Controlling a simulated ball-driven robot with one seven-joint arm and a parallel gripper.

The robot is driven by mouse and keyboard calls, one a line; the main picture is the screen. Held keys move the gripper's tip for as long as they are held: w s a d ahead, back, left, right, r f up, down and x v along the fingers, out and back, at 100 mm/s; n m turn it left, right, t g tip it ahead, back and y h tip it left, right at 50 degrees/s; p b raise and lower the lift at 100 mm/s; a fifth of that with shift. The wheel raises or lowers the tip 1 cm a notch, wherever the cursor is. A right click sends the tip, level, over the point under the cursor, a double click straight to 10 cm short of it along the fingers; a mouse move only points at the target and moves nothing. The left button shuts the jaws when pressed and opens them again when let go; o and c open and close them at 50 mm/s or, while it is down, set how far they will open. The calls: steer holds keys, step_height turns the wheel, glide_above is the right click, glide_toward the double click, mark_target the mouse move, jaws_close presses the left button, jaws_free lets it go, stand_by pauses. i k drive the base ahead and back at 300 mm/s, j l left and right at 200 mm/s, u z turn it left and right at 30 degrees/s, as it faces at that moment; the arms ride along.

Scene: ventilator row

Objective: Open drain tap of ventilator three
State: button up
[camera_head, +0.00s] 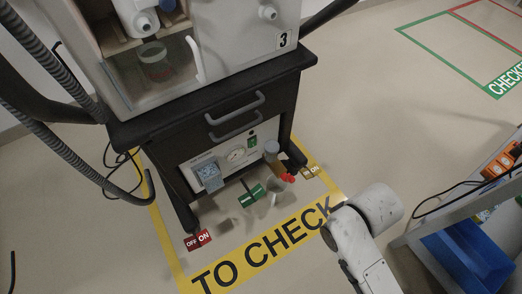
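Ventilator three (200,55) stands on a black trolley (215,98), with the number 3 on its upper right. On the lower panel are a pressure gauge (236,155), a small dial box (209,173) and a cylindrical bowl (272,151) at the right. A small red part (288,178), perhaps the drain tap, sticks out below the bowl. A green-banded handle-like part (251,195) sits low in front of the panel. Whether the tap is open is too small to tell. My white arm shows at lower right; my gripper cannot be made out.
The trolley stands in a yellow floor outline marked TO CHECK (262,250). Grey hoses hang at left. A rack with a blue bin (470,262) stands at right.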

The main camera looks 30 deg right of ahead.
mark_target(285, 177)
steer(key=i+j, duration=0.2)
steer(key=j, duration=0.15)
steer(key=i+j+z, duration=0.1)
steer(key=j, duration=0.25)
steer(key=i+j, duration=0.45)
steer(key=j, duration=0.25)
steer(key=z, duration=0.05)
